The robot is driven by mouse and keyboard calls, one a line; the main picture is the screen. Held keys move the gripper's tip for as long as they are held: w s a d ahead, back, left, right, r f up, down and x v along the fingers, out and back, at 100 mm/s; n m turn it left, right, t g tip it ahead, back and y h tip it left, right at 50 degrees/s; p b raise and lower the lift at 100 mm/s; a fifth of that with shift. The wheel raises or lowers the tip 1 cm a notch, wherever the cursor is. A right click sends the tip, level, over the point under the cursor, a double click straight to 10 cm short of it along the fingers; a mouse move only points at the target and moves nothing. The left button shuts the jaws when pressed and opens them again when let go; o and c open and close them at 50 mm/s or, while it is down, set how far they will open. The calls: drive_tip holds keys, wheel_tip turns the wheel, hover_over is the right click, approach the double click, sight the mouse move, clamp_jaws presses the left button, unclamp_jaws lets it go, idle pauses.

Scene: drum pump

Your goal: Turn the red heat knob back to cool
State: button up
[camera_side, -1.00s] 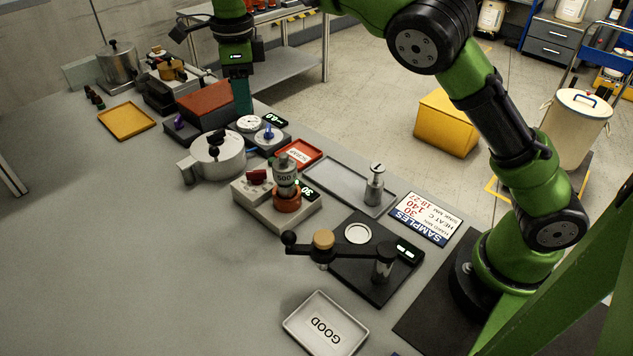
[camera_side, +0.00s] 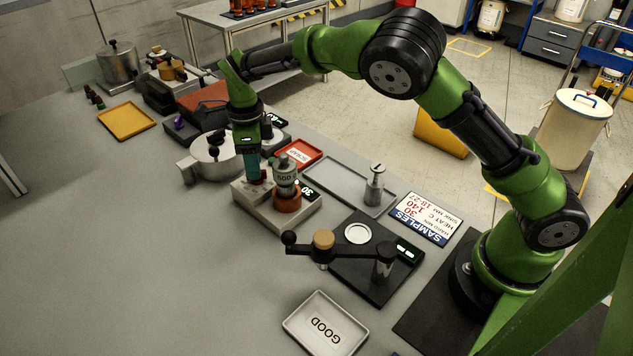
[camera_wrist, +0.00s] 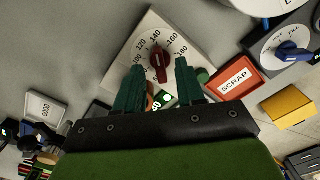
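The red heat knob (camera_wrist: 160,62) sits on a pale base (camera_wrist: 122,62) with a printed dial; its bar points near 140 in the wrist view. The base (camera_side: 262,212) also shows in the side view, where the knob is mostly hidden by my fingers. My gripper (camera_wrist: 159,66) is open, its two green fingers apart, one on each side of the knob in the picture, with clear gaps. In the side view my gripper (camera_side: 254,173) points down right over the knob. I cannot tell whether the fingertips are down to knob height.
The red scrap tray (camera_side: 300,152) and a long grey tray (camera_side: 335,180) lie behind and to the right.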

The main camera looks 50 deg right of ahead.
drive_tip(key=shift+f, duration=0.8)
drive_tip(key=shift+c, duration=0.4)
clamp_jaws()
drive_tip(key=shift+n, duration=0.3)
